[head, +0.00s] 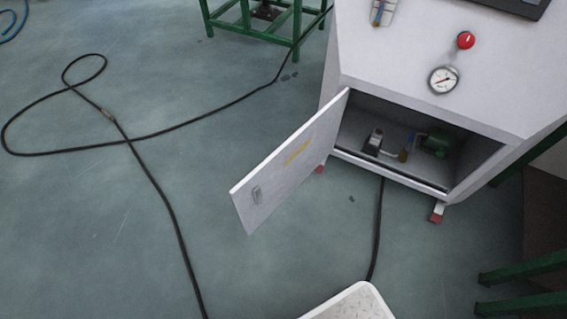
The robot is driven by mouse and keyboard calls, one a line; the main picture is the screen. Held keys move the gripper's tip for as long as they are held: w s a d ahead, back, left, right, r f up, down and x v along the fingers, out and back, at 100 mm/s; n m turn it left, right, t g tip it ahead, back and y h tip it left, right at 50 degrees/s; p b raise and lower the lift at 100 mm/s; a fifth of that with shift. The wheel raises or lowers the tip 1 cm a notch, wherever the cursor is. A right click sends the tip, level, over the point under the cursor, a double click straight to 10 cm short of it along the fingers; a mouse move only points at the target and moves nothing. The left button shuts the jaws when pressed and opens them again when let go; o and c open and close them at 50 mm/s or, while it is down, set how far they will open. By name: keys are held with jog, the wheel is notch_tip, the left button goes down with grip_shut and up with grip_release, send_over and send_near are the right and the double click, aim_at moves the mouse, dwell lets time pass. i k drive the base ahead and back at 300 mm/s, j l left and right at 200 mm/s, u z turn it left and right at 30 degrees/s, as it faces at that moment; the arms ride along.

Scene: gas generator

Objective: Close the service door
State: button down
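The service door (290,164) is a flat white panel with a yellow marking and a small grey latch (257,194) near its free edge. It stands wide open, hinged at the left side of the opening in the white generator cabinet (385,65), and swings out toward the lower left. The open compartment (350,125) shows a green motor-like part (436,142), a small pump-like part (374,141) and pipes inside. My gripper is not in view.
A black cable (165,205) loops across the floor at left, and another (378,230) runs from under the cabinet. A green frame (250,30) stands behind. Green bars (522,268) are at right. Floor left of the door is open apart from the cable.

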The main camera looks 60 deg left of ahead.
aim_at(285, 170)
jog(key=k+j+u, duration=0.4)
jog(key=k+j, duration=0.7)
jog(key=j+u, duration=0.1)
jog(key=j, duration=0.3)
jog(key=i+j, duration=0.1)
jog(key=j, duration=0.3)
jog(key=i+j+u, duration=0.15)
jog(key=j, duration=0.25)
jog(key=k+j+z, duration=0.1)
jog(key=k+j, duration=0.3)
jog(key=k, duration=0.15)
